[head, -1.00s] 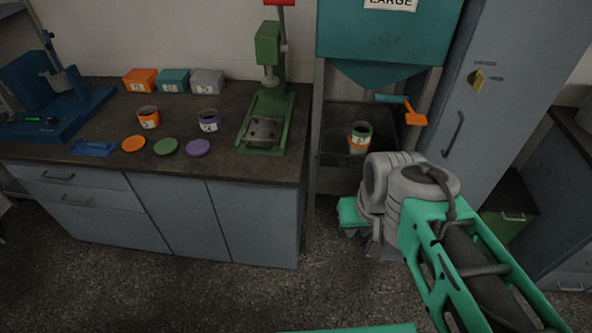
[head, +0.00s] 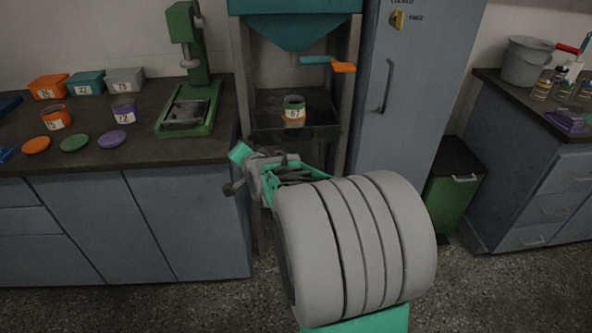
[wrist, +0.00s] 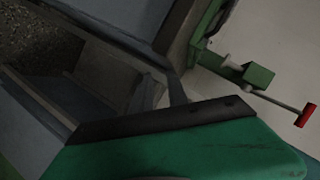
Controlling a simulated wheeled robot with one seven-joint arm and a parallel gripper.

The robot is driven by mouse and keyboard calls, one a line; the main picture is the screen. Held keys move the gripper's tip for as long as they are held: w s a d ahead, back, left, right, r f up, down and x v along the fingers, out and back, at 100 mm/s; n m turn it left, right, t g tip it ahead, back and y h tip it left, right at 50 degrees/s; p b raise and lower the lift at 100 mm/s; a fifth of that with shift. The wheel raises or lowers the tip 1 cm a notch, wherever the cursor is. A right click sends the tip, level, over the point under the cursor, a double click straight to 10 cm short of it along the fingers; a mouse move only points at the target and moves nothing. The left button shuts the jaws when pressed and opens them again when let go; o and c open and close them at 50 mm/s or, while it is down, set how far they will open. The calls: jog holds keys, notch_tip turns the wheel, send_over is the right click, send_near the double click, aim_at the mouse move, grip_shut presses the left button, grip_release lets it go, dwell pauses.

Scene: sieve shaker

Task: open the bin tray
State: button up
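A teal hopper (head: 296,32) hangs in a grey frame in the middle of the head view. Below it is a dark shelf or tray (head: 270,133); I take this as the bin tray, though a green bin with a dark lid also stands nearby. A green-and-orange cup labelled 57 (head: 293,109) stands on it. My gripper (head: 240,170) is in front of the bench's right end, left of and lower than the tray, apart from it. Its fingers are too small and turned to read. In the wrist view only a green part with a dark edge shows, with nothing visibly held.
The bench (head: 140,155) at left carries a green press (head: 190,105), several labelled boxes, cups and coloured lids. An orange-and-teal lever (head: 330,64) sticks out under the hopper. A grey cabinet (head: 410,110) and green bin (head: 447,205) stand right. Floor ahead is clear.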

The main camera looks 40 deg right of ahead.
jog(key=d+f+m+t+h+b, duration=0.2)
jog(key=d+f+m+h+b, duration=0.2)
jog(key=d+f+m+b, duration=0.6)
jog(key=m+t+h, duration=0.1)
jog(key=t+h, duration=0.1)
jog(key=h, duration=0.2)
send_near(299, 138)
jog(key=w+d, duration=0.1)
jog(key=w, duration=0.1)
jog(key=x, duration=0.8)
jog(key=shift+b, duration=0.3)
grip_shut()
jog(key=shift+d, duration=0.1)
